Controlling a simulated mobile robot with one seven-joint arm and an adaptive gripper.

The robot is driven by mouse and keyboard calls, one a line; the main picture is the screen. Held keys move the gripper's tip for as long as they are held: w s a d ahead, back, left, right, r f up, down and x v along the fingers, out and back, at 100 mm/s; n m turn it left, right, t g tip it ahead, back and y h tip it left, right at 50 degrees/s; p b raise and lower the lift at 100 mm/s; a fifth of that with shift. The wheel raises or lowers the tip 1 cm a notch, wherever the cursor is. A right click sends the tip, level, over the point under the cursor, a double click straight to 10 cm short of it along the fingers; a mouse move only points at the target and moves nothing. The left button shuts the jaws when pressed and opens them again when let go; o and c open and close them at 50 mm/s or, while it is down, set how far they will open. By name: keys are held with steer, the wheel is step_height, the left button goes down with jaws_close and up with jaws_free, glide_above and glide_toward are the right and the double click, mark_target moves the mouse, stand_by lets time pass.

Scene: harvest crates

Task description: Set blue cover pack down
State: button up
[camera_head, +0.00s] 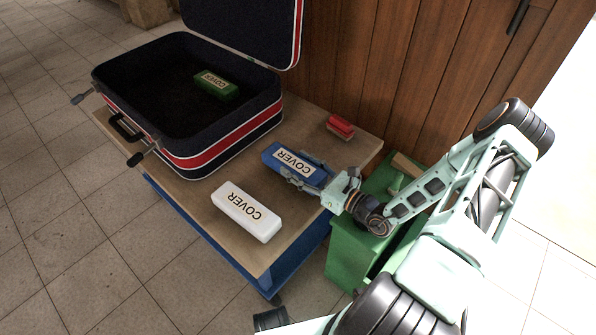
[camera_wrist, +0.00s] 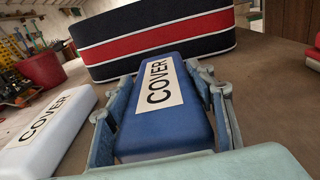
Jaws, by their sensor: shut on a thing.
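The blue cover pack (camera_head: 287,160) has a pale label reading COVER. My gripper (camera_head: 301,174) is shut on it, with one finger along each long side. In the wrist view the blue cover pack (camera_wrist: 160,108) fills the space between the fingers, its far end toward the suitcase wall. The pack is at or just above the wooden table top (camera_head: 262,247); whether it touches the wood I cannot tell. A white cover pack (camera_head: 247,211) lies on the table to its lower left and also shows at the left of the wrist view (camera_wrist: 48,133).
An open dark suitcase (camera_head: 218,135) with a red and white band stands on the table's left, a green cover pack (camera_head: 216,86) inside. A red object (camera_head: 341,127) lies near the table's back edge. A green crate (camera_head: 352,258) stands beside the table at right.

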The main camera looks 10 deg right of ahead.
steer(key=shift+a+f, duration=0.1)
steer(key=shift+f, duration=0.6)
steer(key=shift+f, duration=0.15)
steer(key=o, duration=1.4)
steer(key=shift+f, duration=0.1)
steer(key=shift+b, duration=0.3)
